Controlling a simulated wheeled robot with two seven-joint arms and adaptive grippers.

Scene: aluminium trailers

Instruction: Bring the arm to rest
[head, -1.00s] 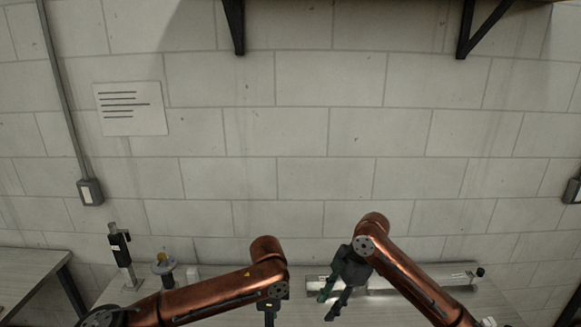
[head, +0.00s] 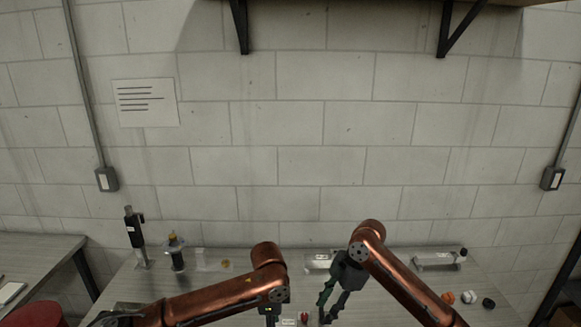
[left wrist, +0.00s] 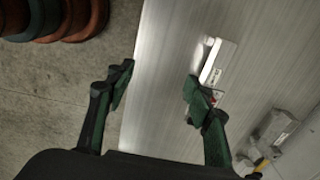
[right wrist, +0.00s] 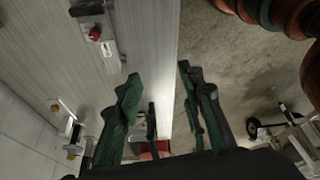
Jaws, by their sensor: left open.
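My right gripper (head: 332,302) hangs over the table's front part in the head view, fingers down and apart. It is open and empty, and its spread fingers show in the right wrist view (right wrist: 157,77). My left gripper (head: 270,316) is mostly cut off by the lower edge of the head view. In the left wrist view (left wrist: 160,82) its fingers are wide apart with nothing between them. Both arms are bent, with their copper forearms over the table (head: 215,280).
On the table stand a black upright device (head: 134,232) and a dark fitting with a yellowish top (head: 176,254). An orange knob (head: 447,297), a white knob (head: 469,297) and a black knob (head: 488,303) lie right, near a metal bar (head: 432,260). A small red part (head: 304,317) lies between the grippers.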

